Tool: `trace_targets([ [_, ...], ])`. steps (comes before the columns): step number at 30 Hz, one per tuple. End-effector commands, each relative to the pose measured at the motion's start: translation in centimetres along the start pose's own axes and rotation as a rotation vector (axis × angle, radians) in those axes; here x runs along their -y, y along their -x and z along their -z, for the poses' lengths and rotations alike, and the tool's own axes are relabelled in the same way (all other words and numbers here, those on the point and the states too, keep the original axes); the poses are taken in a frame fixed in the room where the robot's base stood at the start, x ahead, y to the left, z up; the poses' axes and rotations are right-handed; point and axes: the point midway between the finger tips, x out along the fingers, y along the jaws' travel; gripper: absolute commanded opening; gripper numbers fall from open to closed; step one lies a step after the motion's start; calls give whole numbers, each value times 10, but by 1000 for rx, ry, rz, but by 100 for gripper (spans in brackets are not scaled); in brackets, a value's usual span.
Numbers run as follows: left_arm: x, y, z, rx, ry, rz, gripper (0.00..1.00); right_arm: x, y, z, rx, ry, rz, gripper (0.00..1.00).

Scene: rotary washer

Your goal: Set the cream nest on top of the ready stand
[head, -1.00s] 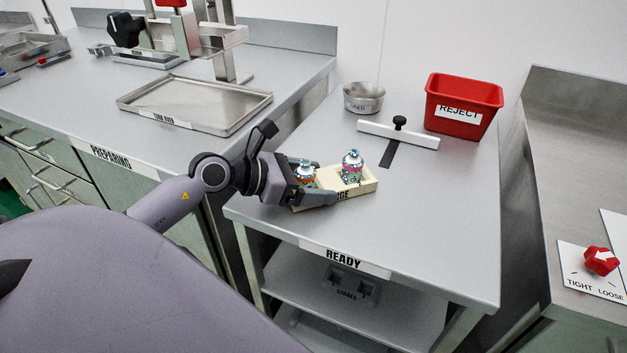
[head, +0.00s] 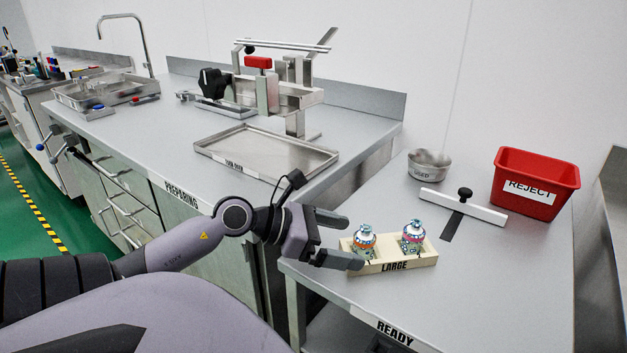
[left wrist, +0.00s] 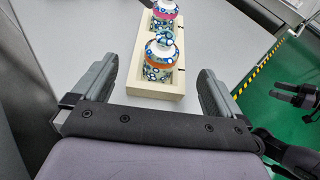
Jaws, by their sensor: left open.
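The cream nest (head: 413,262), a block labelled LARGE holding two patterned bottles, rests on top of the ready stand (head: 500,290). The bottles are an orange-banded one (head: 364,243) at its left end and a pink-banded one (head: 413,237) towards its right. My left gripper (head: 340,242) is open at the nest's left end, with its fingers apart and nothing between them. In the left wrist view, the nest (left wrist: 158,90) lies just beyond the open fingertips (left wrist: 152,72). My right gripper is not in the head view; a dark gripper at the right of the wrist view (left wrist: 298,95) appears to be it, with its fingers apart.
A steel cup (head: 429,165), a white bar with a black knob (head: 463,207) and a red REJECT bin (head: 535,184) stand farther back on the stand. A shallow tray (head: 265,152) lies on the preparing counter (head: 180,155). The stand's front right is clear.

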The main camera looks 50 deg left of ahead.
Motion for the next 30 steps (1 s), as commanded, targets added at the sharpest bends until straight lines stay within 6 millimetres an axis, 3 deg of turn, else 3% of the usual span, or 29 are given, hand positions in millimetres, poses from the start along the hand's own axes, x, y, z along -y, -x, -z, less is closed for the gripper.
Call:
trace_targets([
  [12,0,48,0,0,1,0,100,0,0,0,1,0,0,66],
  [30,0,55,0,0,0,1,100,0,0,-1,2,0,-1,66],
])
